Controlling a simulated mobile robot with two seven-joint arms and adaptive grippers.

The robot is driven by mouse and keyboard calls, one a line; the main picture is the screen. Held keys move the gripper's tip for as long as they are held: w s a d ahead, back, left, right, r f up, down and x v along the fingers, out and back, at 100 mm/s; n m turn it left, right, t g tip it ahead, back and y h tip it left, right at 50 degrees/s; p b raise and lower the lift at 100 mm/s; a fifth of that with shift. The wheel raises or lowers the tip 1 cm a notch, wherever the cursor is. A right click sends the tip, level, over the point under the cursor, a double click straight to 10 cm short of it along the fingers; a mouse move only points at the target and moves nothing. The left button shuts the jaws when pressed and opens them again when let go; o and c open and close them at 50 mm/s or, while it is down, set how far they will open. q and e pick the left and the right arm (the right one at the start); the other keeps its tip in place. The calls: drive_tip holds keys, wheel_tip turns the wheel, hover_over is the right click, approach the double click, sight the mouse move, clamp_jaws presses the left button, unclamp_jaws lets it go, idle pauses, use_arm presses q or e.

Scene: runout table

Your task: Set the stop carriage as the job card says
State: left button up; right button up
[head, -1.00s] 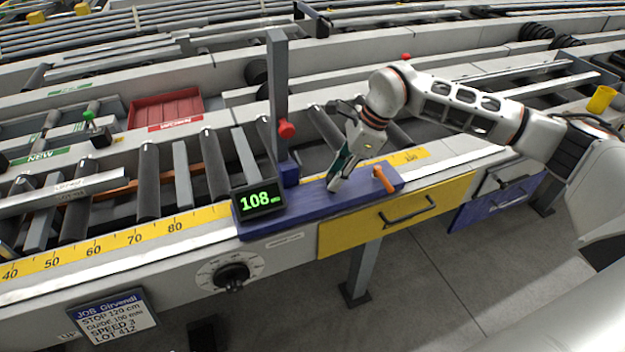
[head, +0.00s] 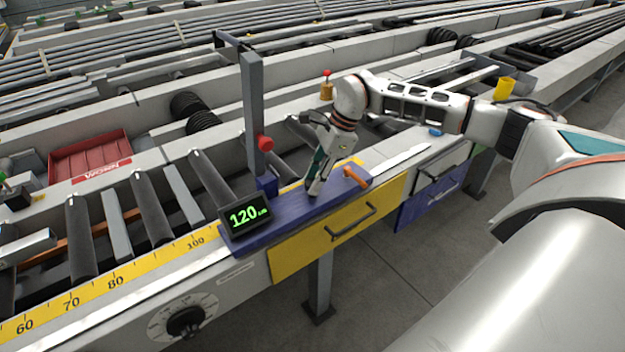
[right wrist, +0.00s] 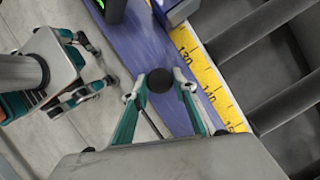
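The purple-blue stop carriage (head: 243,234) sits on the yellow scale rail; its display (head: 246,214) reads 120 in green. A grey post (head: 253,110) with a red knob (head: 265,143) rises from it, and an orange lever (head: 355,178) is at its right end. My right gripper (head: 314,188) is down at the carriage. In the right wrist view its fingers (right wrist: 162,84) close around a black round knob (right wrist: 160,78) on the carriage. My left gripper (right wrist: 98,62) shows at the left of that view, fingers apart and empty, away from the carriage.
The yellow scale (head: 115,283) runs along the front edge, with rollers (head: 152,207) behind it. A yellow drawer (head: 338,228), a blue drawer (head: 430,203) and a dial (head: 185,321) are on the front. A red tray (head: 90,160) stands at the left.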

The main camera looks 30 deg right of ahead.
drive_tip(key=o, duration=0.4)
drive_tip(key=v, duration=1.2)
idle(0.3)
